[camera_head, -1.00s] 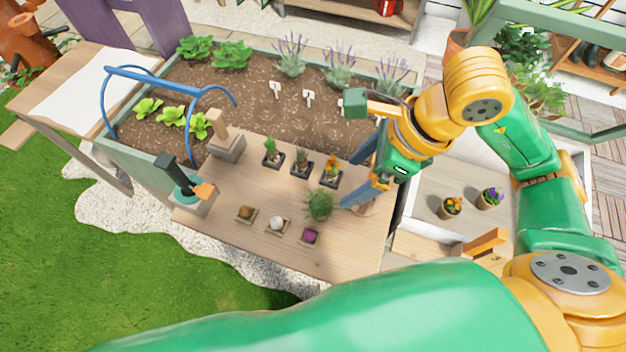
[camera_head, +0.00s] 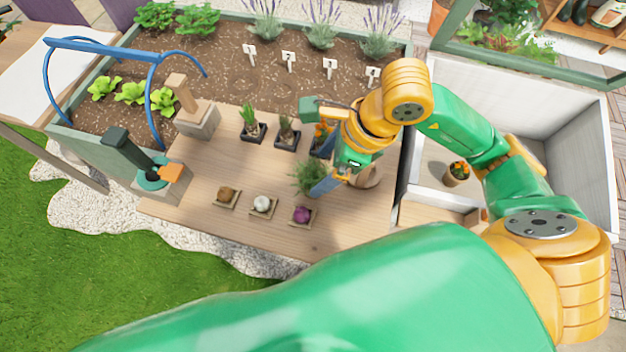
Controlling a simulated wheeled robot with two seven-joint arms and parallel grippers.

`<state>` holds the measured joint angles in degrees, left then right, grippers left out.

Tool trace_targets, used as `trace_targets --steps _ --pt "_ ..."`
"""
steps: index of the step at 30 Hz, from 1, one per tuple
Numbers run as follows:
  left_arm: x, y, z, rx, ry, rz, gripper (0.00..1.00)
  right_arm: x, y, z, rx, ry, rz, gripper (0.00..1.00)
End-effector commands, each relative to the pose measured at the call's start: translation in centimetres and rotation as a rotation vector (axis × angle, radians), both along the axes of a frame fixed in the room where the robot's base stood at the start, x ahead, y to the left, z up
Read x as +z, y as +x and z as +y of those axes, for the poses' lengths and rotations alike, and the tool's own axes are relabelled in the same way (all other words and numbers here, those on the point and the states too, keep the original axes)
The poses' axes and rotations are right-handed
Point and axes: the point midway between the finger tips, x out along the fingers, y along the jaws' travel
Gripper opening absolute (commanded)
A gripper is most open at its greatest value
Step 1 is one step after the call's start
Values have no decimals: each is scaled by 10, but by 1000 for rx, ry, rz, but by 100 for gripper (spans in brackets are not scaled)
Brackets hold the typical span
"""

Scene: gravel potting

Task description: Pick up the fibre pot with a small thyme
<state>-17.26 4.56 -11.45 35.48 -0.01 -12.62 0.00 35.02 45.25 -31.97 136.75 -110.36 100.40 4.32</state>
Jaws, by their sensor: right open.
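The small thyme (camera_head: 308,176) is a bushy green plant on the wooden table, to the right of its middle. Its fibre pot is hidden under the foliage and behind my gripper. My right gripper (camera_head: 322,180) is open, with its blue fingers pointing down at the right side of the thyme. One finger overlaps the foliage in the picture; I cannot tell whether it touches. My left gripper is not in view.
Dark square pots (camera_head: 287,140) stand behind the thyme, one partly hidden by my gripper. Bulbs on small trays, including a purple one (camera_head: 302,215), lie in front. A white crate (camera_head: 585,150) at right holds a flower pot (camera_head: 457,174). The table's front left (camera_head: 200,215) is clear.

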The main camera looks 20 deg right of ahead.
Motion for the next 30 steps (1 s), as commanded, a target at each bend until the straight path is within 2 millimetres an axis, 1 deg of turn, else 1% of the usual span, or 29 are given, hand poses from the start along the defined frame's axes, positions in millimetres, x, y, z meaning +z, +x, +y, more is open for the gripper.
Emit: trace_targets --steps 3,6,9,15,17,18,20,21,23,24,30 --pt "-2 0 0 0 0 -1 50 -25 3 9 1 2 7 86" --pt "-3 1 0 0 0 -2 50 -43 7 16 0 1 6 86" --pt "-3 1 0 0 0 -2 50 -51 9 19 1 0 2 86" --pt "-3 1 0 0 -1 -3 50 -52 10 19 1 -1 -1 86" --pt "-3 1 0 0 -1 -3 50 -52 10 19 1 -1 0 70" --pt "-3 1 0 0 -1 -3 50 -52 10 19 1 -1 0 60" --pt "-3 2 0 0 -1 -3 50 -52 10 19 0 -1 0 43" --pt "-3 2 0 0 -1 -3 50 -52 10 19 1 -1 0 32" --pt "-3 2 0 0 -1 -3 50 -52 10 19 1 -1 0 16" --pt "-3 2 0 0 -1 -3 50 -52 10 19 1 0 0 12" --pt "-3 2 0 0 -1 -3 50 -51 10 19 1 -1 -1 12"
